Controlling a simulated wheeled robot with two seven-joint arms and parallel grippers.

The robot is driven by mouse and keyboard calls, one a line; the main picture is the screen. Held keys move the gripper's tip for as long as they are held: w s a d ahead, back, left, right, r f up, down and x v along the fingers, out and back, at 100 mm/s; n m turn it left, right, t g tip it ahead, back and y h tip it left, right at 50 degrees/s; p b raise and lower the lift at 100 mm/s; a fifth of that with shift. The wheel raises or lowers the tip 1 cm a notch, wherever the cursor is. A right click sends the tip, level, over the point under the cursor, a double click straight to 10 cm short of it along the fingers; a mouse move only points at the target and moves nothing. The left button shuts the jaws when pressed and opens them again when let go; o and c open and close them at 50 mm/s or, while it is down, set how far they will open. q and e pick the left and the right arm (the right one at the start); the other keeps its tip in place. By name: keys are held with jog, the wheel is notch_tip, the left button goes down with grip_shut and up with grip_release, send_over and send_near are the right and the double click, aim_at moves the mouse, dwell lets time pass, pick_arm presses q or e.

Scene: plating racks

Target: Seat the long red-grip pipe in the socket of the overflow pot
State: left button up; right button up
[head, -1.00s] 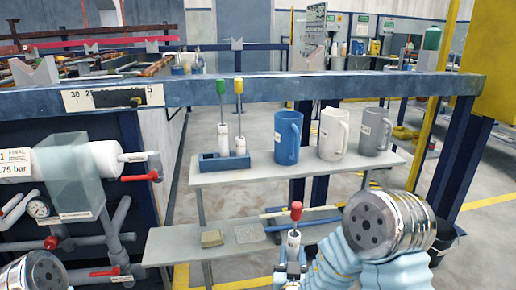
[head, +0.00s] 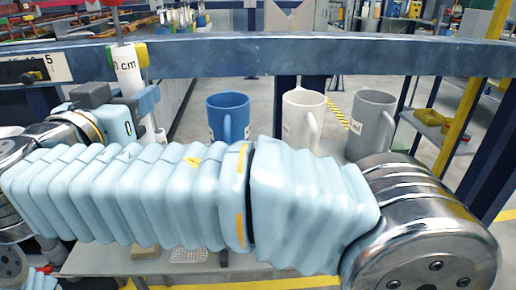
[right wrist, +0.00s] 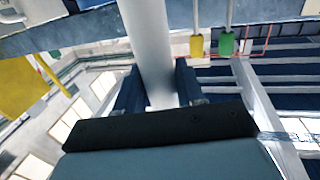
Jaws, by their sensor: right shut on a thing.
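My right gripper (head: 124,100) is shut on the white tube of the red-grip pipe (head: 127,67), marked "0 cm", at the upper left. The pipe stands nearly upright; its top runs to the picture edge and its lower end is hidden. The right wrist view shows the white tube (right wrist: 147,40) between the two dark blue fingers (right wrist: 160,88). A blue mug (head: 228,117), a white mug (head: 302,120) and a grey mug (head: 370,122) stand in a row. I cannot tell which vessel is the overflow pot, and no socket shows. My left gripper is not in view.
A blue rail (head: 300,50) crosses behind the pipe. Green (head: 109,54) and yellow (head: 141,52) grips show on either side of the tube; they also show in the right wrist view, yellow (right wrist: 196,46) and green (right wrist: 226,44). My right arm hides most of the shelf.

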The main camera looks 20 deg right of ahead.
jog(key=w+d+f+p, duration=0.1)
jog(key=w+d+f, duration=0.5)
jog(key=w+f, duration=0.5)
jog(key=shift+w+d+f, duration=0.3)
jog(key=shift+w+f, duration=0.1)
jog(key=shift+f, duration=0.15)
jog(key=shift+f, duration=0.2)
jog(key=o, duration=1.1)
jog(key=shift+o, duration=0.2)
jog(key=shift+r, duration=0.1)
